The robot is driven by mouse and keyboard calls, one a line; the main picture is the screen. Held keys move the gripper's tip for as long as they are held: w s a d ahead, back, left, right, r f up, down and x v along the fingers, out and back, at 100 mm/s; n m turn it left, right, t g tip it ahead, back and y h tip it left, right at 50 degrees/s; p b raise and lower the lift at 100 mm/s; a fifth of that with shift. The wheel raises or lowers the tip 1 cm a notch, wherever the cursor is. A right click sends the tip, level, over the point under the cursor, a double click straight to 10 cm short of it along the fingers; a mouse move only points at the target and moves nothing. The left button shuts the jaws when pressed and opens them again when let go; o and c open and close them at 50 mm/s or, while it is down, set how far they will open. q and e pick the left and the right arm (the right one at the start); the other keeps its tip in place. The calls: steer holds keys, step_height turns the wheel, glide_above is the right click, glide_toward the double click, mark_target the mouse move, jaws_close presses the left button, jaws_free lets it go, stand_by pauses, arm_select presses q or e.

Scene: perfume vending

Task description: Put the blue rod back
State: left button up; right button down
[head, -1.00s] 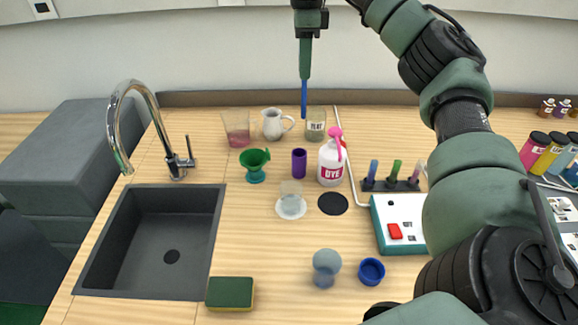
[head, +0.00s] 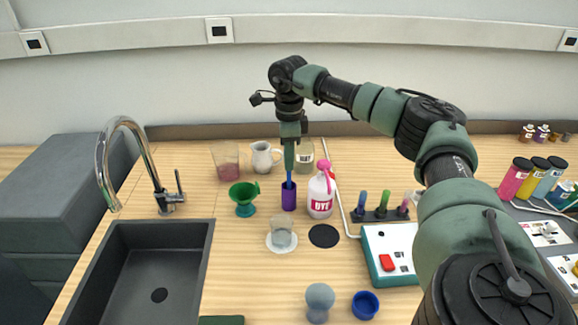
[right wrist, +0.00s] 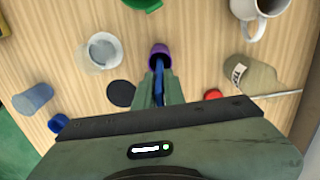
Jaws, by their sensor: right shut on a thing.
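My right gripper (head: 289,170) is shut on the blue rod (head: 289,181) and points straight down. The rod hangs upright, with its lower end at the mouth of the purple cup (head: 288,201) and seeming to dip just inside. In the right wrist view the rod (right wrist: 159,70) runs from the gripper (right wrist: 158,95) to the open mouth of the purple cup (right wrist: 159,50). How deep the tip sits is hidden. My left gripper is not in view.
The white DYE bottle (head: 320,203) with a pink top stands close right of the cup. The green funnel (head: 244,196) is to the left. A white pitcher (head: 262,157) and two beakers stand behind. A glass (head: 281,235) and a black disc (head: 323,236) lie in front.

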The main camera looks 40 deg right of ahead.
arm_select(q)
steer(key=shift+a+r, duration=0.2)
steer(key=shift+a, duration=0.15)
arm_select(e)
step_height(320, 180, down, 3)
steer(key=shift+r, duration=0.1)
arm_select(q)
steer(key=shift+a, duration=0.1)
arm_select(e)
steer(key=c, duration=1.5)
jaws_free()
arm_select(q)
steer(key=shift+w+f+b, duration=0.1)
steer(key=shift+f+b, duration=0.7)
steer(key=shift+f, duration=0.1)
arm_select(e)
step_height(320, 180, up, 12)
